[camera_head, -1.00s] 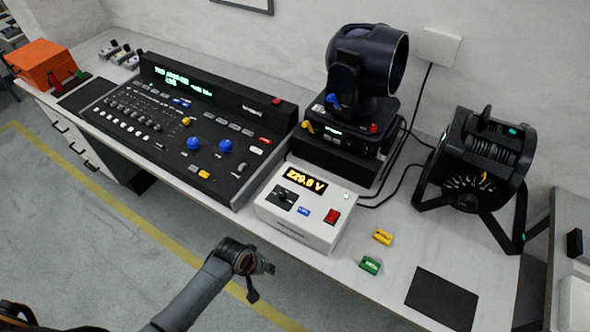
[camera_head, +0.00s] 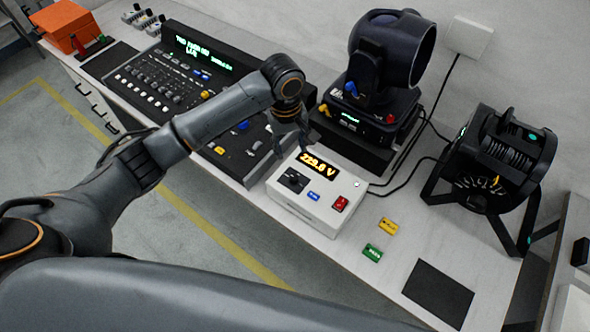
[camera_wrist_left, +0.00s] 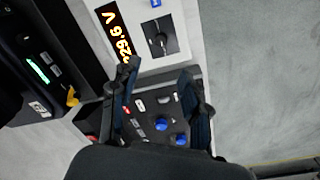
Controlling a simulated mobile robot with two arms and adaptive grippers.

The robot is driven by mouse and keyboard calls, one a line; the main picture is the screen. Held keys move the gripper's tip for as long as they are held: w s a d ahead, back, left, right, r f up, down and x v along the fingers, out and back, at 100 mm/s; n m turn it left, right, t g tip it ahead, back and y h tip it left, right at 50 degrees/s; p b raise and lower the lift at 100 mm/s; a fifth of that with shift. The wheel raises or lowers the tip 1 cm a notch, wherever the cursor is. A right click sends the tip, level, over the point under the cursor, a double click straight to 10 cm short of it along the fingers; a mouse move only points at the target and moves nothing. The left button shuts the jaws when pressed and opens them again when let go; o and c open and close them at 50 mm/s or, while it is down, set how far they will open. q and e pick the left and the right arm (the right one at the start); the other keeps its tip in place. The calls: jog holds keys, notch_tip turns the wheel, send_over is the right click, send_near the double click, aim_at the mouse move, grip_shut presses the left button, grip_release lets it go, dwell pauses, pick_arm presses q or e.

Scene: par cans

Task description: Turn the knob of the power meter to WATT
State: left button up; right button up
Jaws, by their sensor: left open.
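The power meter (camera_head: 318,208) is a white box on the bench, with an amber display (camera_head: 319,165) that appears to read 229.6 V. Its black knob (camera_head: 294,179) sits on a dark square at the left of the top panel. In the left wrist view the knob (camera_wrist_left: 160,38) shows a bar-shaped grip; its markings are too small to read. My left gripper (camera_head: 289,145) is open and empty, above the meter's back left edge and apart from the knob. In the left wrist view the fingers (camera_wrist_left: 160,73) are spread, with the knob beyond their tips. My right gripper is out of view.
A lighting console (camera_head: 160,92) stands left of the meter, partly behind my left arm. A moving-head light (camera_head: 385,70) stands behind, and a black par can (camera_head: 495,165) to the right.

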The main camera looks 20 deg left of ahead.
aim_at(293, 177)
pick_arm(q)
jog(key=f+p, duration=0.1)
jog(key=f, duration=0.5)
jog(key=f+p, duration=0.2)
jog(key=f, duration=0.5)
jog(key=shift+w+d+f, duration=0.2)
grip_shut()
